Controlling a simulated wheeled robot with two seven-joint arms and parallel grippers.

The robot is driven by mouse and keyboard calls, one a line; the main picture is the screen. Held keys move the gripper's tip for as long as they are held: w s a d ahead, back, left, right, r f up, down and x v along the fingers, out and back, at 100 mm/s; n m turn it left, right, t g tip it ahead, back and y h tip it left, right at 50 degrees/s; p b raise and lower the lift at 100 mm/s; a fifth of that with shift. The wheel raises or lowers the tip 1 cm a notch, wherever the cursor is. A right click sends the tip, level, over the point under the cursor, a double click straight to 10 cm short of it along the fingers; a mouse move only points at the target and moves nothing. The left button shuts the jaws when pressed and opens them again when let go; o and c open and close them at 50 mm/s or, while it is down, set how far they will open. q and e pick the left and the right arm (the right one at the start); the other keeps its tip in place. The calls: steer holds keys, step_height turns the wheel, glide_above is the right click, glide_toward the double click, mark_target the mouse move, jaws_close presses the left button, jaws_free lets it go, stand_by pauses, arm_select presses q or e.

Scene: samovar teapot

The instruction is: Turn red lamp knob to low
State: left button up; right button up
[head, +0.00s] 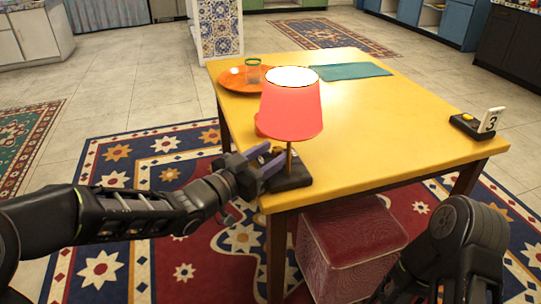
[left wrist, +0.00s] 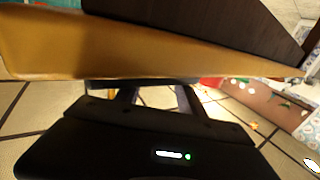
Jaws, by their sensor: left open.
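The red lamp (head: 291,108) stands at the near left corner of the yellow table, with its shade lit. It has a brass stem and a dark block base (head: 290,177). No knob can be made out; the gripper covers part of the base's left side. My left gripper (head: 268,161) is open just left of the stem, at about base height; whether it touches the lamp is unclear. In the left wrist view, the spread fingers (left wrist: 158,96) show beneath a yellow edge and a dark slab, with nothing clearly between them. My right arm shows at lower right, but its gripper is out of view.
The yellow table (head: 385,125) also holds an orange plate (head: 233,77) with a glass (head: 253,72), a teal mat (head: 350,72) and a black block with a yellow button and a "3" card (head: 491,120). A red box (head: 352,245) is below the table's front edge.

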arm_select(q)
steer(key=shift+c, duration=0.4)
jaws_close()
